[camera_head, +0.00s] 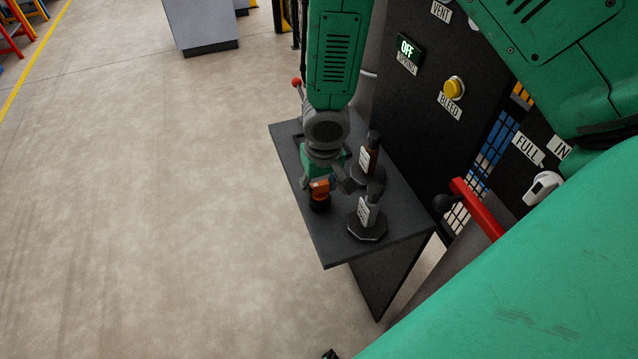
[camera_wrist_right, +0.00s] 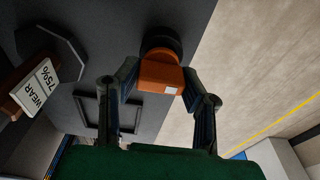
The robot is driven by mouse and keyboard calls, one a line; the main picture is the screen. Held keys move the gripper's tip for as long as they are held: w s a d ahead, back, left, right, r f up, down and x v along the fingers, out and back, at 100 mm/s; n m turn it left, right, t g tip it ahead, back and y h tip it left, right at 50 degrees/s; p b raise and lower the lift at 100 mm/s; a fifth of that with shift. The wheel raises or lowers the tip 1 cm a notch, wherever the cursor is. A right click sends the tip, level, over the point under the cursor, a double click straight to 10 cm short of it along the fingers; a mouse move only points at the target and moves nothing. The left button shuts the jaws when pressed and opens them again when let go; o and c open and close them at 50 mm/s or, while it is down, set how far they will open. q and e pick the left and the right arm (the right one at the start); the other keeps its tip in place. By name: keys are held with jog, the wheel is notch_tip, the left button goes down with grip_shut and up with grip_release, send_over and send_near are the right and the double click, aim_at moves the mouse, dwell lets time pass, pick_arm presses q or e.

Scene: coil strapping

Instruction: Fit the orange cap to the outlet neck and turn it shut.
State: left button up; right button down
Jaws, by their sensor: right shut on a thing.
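My right gripper (camera_head: 325,183) reaches down from the top of the head view over the small dark table. Its fingers are shut on an orange piece (camera_head: 320,187), which I take as the orange cap. In the right wrist view the cap (camera_wrist_right: 162,76) is block-like with a small white label, and sits between the two fingertips (camera_wrist_right: 160,82). A round dark part (camera_wrist_right: 162,40) lies directly beyond the cap; I cannot tell whether it belongs to it. I cannot make out the outlet neck for certain. My left gripper does not show.
Two labelled tools on dark bases, a nearer one (camera_head: 367,222) and a farther one (camera_head: 370,165), stand right of the gripper on the dark table (camera_head: 330,250). A dark panel (camera_head: 425,110) with a yellow button (camera_head: 454,88) rises behind. Open floor lies left.

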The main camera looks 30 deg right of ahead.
aim_at(319, 182)
jog(key=shift+r+p, duration=1.95)
jog(key=shift+r, duration=0.25)
jog(key=shift+f, duration=0.1)
